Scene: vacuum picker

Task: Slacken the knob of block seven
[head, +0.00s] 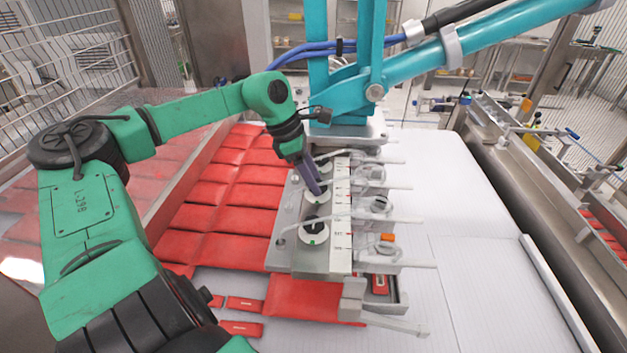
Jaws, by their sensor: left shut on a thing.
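A grey valve block strip (310,260) stands in the middle of the head view, with a row of dark knobs on white round dials. My left gripper (316,189) reaches down from behind and is shut on a knob at the white dial (317,197) in the middle of the row; its fingers hide most of that knob. The nearest knob (314,227) stands free in front of it. Another dial (323,165) shows partly behind the gripper. The labels on the strip are too small to tell which block is number seven. My right gripper is not in view.
A teal arm (490,35) with blue hoses crosses above the far end of the strip. Red packs (235,190) lie to the left. Grey fittings with levers (385,250) line the right side. The white surface (470,200) further right is clear.

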